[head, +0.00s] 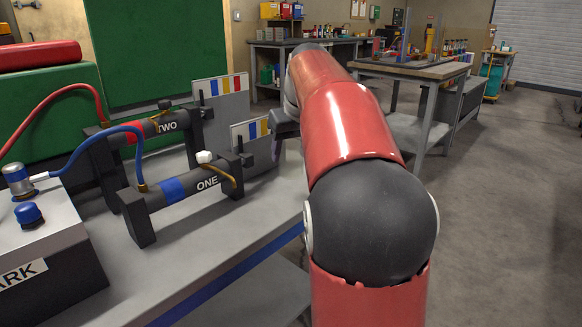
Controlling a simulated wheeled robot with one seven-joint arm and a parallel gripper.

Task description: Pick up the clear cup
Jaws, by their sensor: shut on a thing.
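My gripper (278,148) shows only as a small dark grey part left of my red arm, above the far end of the grey bench (235,223). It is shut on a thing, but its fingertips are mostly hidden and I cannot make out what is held. I see no clear cup anywhere in the head view; my arm hides part of the bench's right end.
A grey box (50,255) is at left. Striped cards (220,100) stand behind. Floor at right is clear.

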